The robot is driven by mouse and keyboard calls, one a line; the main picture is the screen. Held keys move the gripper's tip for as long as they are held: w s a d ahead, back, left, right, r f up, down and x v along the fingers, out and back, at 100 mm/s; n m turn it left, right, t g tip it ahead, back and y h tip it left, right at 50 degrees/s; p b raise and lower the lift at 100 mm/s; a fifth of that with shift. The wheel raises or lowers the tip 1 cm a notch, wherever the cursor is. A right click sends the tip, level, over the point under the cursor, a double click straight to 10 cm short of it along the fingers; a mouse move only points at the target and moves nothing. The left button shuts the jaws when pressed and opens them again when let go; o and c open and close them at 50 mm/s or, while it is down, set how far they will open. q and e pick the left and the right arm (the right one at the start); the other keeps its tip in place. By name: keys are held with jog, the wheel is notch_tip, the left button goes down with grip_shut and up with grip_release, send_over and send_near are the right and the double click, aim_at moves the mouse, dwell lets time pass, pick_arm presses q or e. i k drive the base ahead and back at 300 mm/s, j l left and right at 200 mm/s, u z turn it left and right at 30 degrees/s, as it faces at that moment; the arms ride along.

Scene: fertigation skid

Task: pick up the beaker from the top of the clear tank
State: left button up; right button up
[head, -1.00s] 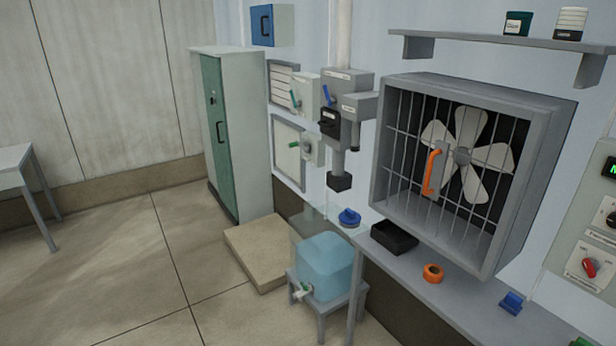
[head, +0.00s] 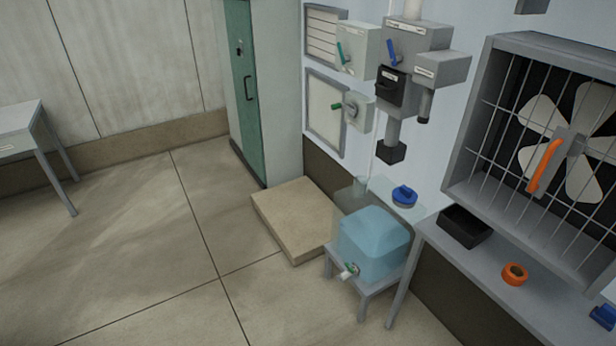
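The clear tank (head: 372,243) holds pale blue liquid and stands on a small grey stand (head: 378,286), with a tap (head: 348,271) low on its front. A clear, see-through vessel shape (head: 349,196), which looks like the beaker, shows at the top left of the tank; its outline is faint and I cannot tell exactly how it rests. A blue cap-like part (head: 404,196) sits at the top right of the tank. Neither of my grippers is in view.
A beige slab (head: 296,220) lies on the floor left of the tank. A grey bench (head: 478,268) to the right bears a black tray (head: 465,227) and an orange ring (head: 514,274). Grey wall boxes (head: 408,50) hang above the tank. Floor in front is clear.

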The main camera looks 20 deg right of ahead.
aim_at(360, 187)
jog(key=i+j+u, duration=0.1)
jog(key=i, duration=0.7)
jog(key=i+j+u, duration=0.1)
jog(key=i, duration=0.7)
jog(key=i+z, duration=0.85)
jog(key=i+j+z, duration=0.25)
jog(key=z, duration=0.15)
jog(key=i+z, duration=0.45)
jog(key=i+j+z, duration=0.2)
jog(key=z, duration=0.3)
